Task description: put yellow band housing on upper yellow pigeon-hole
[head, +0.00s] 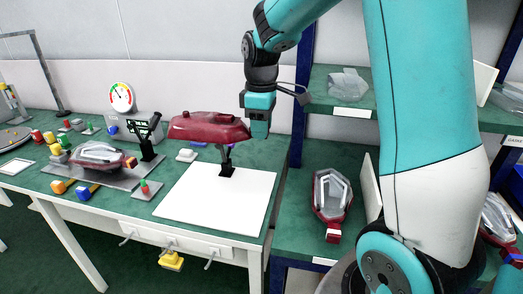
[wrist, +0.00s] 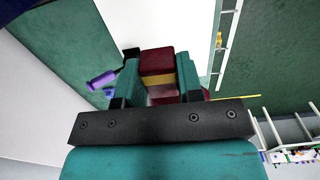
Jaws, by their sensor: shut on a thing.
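My gripper (head: 259,130) is shut on the end of a dark red lamp housing (head: 208,127). In the wrist view, my gripper (wrist: 158,80) has its two teal fingers on either side of a red block with a yellow band (wrist: 158,79). The housing extends left from the fingers, above a white board (head: 215,200) and a black stand (head: 227,171); I cannot tell whether it touches the stand. The upper shelf (head: 325,100) at the right holds a clear object (head: 348,83) and has a white front label. No yellow pigeon-hole marking is readable.
A lower shelf holds another red lamp housing (head: 331,196). My arm hides part of the shelving. On the left of the green bench (head: 50,180) are a lamp on a grey plate (head: 100,154), a gauge (head: 121,97) and several small coloured parts. A blue post stands beside the shelves.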

